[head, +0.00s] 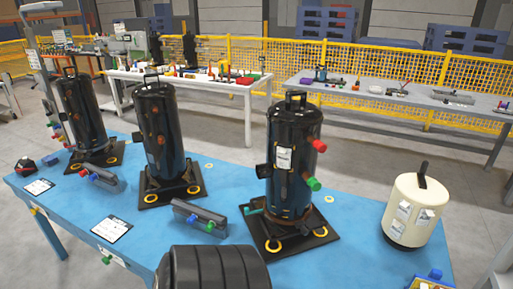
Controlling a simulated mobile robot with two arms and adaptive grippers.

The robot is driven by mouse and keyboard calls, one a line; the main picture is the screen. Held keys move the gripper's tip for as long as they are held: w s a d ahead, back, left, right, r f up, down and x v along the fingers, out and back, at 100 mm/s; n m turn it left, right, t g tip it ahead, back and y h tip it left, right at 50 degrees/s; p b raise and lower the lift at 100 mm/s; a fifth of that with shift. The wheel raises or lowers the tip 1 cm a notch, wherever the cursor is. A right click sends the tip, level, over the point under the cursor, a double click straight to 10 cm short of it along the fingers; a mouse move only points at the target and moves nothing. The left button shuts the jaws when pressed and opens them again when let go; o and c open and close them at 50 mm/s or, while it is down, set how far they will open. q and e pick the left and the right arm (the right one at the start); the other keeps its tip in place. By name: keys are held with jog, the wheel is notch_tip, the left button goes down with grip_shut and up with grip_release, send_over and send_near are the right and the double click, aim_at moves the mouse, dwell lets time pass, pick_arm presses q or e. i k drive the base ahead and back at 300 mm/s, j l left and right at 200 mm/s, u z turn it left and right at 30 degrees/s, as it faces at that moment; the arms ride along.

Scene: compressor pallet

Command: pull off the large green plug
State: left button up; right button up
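A tall black compressor (291,165) stands upright on a dark square base plate (276,240) on the blue table, right of centre. A green plug (313,184) sticks out of its right side, at about mid height. A red plug (319,145) sits above it on the same side. Smaller green pieces show on a dark grey bar (199,217) on the table and at the table's front edge (107,260). Neither of my grippers is in view.
Two more black compressors (161,140) (81,110) stand to the left on the blue table (350,225). A cream canister (414,212) stands at the right. A ribbed black cylinder (218,269) fills the bottom foreground. The tabletop between compressor and canister is mostly clear.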

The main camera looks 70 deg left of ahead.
aim_at(313, 182)
jog(key=u, duration=1.9)
jog(key=l, duration=0.55)
jog(key=l+u, duration=0.15)
jog(key=l, duration=0.4)
jog(key=k+l, duration=0.15)
jog(key=l, duration=0.45)
jog(key=l+u, duration=0.15)
jog(key=l, duration=0.4)
jog(key=k+l, duration=0.15)
jog(key=l, duration=0.4)
jog(key=i+u, duration=0.05)
